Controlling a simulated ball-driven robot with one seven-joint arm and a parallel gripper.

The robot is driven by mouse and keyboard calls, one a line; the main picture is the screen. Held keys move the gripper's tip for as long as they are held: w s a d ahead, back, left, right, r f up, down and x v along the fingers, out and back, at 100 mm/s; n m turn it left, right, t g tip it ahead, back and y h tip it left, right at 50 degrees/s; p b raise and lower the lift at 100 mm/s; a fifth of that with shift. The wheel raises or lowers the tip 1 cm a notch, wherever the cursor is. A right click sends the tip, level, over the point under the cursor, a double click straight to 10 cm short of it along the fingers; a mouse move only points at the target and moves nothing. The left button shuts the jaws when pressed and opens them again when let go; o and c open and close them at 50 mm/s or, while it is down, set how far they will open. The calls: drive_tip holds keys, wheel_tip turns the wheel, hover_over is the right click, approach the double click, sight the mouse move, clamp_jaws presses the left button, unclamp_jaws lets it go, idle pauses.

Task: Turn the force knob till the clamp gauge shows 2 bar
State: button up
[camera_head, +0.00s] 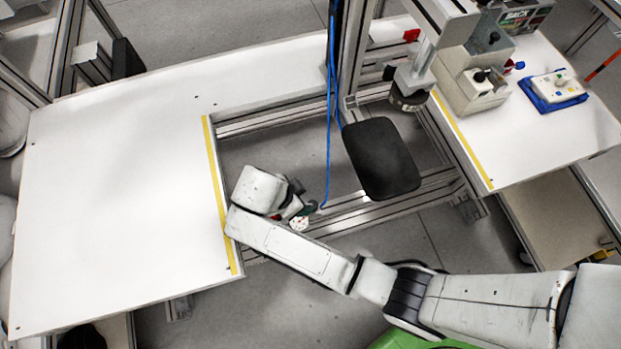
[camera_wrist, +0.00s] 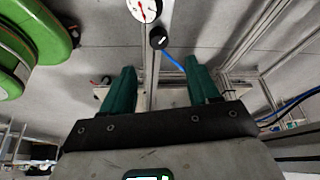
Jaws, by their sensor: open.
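The clamp gauge (camera_wrist: 146,9) is a white round dial with a red needle, cut off by the top edge of the wrist view. Its reading is too small to tell. The black force knob (camera_wrist: 158,38) with a pale mark sits just below the gauge. My gripper (camera_wrist: 160,74) has two green fingers, spread apart and empty. The knob shows beyond the fingertips, between their lines, and nothing touches it. In the head view my gripper (camera_head: 308,209) is largely hidden by my own wrist, beside a small white round thing (camera_head: 300,223), likely the gauge.
A white table (camera_head: 110,190) with a yellow edge strip lies left of the open metal frame (camera_head: 345,215). A black pad (camera_head: 381,158) hangs over the frame. A blue hose (camera_head: 328,120) runs down to it. A blue-based device (camera_head: 553,90) stands on the right table.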

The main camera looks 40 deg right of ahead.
sight(312, 205)
drive_tip(key=x, duration=1)
drive_tip(key=shift+b, duration=0.4)
drive_tip(key=c, duration=1)
